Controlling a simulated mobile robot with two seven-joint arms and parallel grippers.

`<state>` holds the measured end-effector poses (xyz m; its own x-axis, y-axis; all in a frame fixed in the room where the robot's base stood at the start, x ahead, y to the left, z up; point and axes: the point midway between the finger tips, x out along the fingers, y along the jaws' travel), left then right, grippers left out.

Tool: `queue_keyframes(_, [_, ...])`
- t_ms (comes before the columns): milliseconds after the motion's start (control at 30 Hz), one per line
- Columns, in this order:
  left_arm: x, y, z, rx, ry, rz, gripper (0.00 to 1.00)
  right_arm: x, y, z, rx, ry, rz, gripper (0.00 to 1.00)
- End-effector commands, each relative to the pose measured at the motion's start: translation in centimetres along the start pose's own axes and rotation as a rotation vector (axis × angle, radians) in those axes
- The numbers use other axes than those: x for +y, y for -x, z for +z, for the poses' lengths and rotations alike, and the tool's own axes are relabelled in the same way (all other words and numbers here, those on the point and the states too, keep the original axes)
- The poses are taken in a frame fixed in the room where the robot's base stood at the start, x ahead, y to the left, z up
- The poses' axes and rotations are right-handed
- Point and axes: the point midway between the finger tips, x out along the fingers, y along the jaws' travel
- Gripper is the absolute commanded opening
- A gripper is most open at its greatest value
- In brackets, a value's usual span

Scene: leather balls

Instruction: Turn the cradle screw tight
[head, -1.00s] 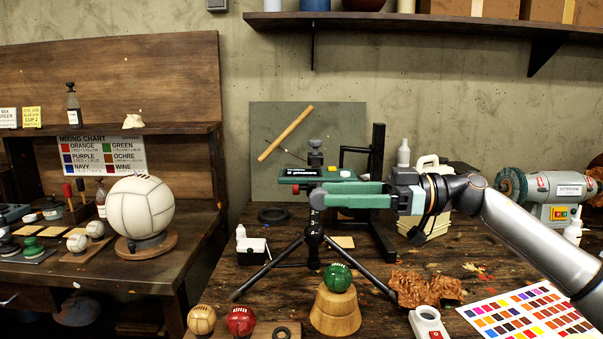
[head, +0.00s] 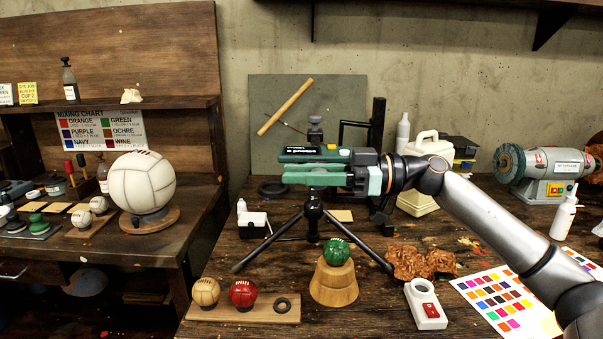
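A black tripod (head: 312,215) stands on the workbench. Its head carries a dark green instrument (head: 305,154) with a black label and a small yellow spot. A dark knob (head: 315,121) stands upright behind and above it. I cannot tell for sure which part is the cradle screw. My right gripper (head: 300,176) comes in from the right, its green fingers level across the tripod head, just below and in front of the instrument. The fingers hide the top of the tripod, and I cannot see whether they touch or grip anything. My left gripper is out of view.
In front of the tripod, a green ball (head: 336,252) rests on a wooden stand (head: 334,285). A board (head: 215,313) holds a tan and a red ball. A crumpled brown cloth (head: 420,262) and a white device (head: 425,305) lie to the right. A black frame (head: 377,150) stands behind.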

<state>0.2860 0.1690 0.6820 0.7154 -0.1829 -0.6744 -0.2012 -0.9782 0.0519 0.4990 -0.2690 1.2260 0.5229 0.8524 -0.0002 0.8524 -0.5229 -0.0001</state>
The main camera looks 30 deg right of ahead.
Motion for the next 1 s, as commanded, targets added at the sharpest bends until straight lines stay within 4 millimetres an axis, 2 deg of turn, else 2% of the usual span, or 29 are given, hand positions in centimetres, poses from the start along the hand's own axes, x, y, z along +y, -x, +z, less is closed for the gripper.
queue_keyframes(33, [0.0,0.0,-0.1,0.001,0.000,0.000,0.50,0.0,0.0,0.0,0.000,0.000,0.000,0.22])
queue_keyframes(233, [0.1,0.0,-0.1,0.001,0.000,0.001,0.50,0.0,0.0,0.0,0.000,0.000,0.000,0.00])
queue_keyframes(733, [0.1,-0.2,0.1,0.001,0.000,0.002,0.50,0.0,0.0,0.1,0.015,-0.001,0.000,0.00])
queue_keyframes(1000, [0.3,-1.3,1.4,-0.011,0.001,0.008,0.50,0.0,0.1,0.1,0.135,-0.004,0.000,0.00])
